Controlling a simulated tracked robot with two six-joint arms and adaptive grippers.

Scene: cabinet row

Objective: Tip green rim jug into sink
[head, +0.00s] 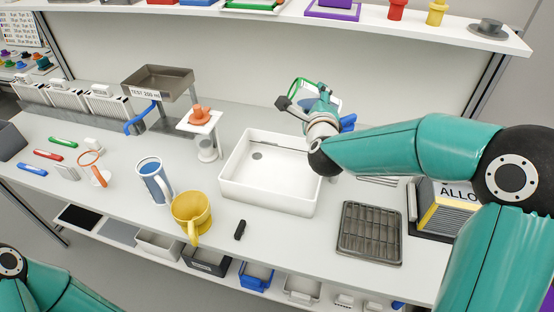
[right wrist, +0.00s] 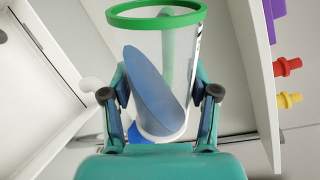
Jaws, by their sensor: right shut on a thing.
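The green rim jug (head: 303,81) is clear-walled and holds blue liquid. My right gripper (head: 312,108) is shut on it, raised above the counter near the sink's back right corner. In the right wrist view the jug (right wrist: 160,95) stands between the two fingers of my right gripper (right wrist: 160,94). The blue liquid's surface slants steeply across the jug there, so the jug is tilted. The white sink (head: 262,190) is a rectangular basin with a dark drain; no liquid shows in it. My left gripper is out of view.
A blue jug (head: 154,182) and a yellow jug (head: 191,212) stand left of the sink. A small black object (head: 240,230) lies in front. A dark ribbed tray (head: 370,232) lies to the right. A stand labelled TEST 200 (head: 158,80) is behind left. A shelf (head: 420,30) runs above.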

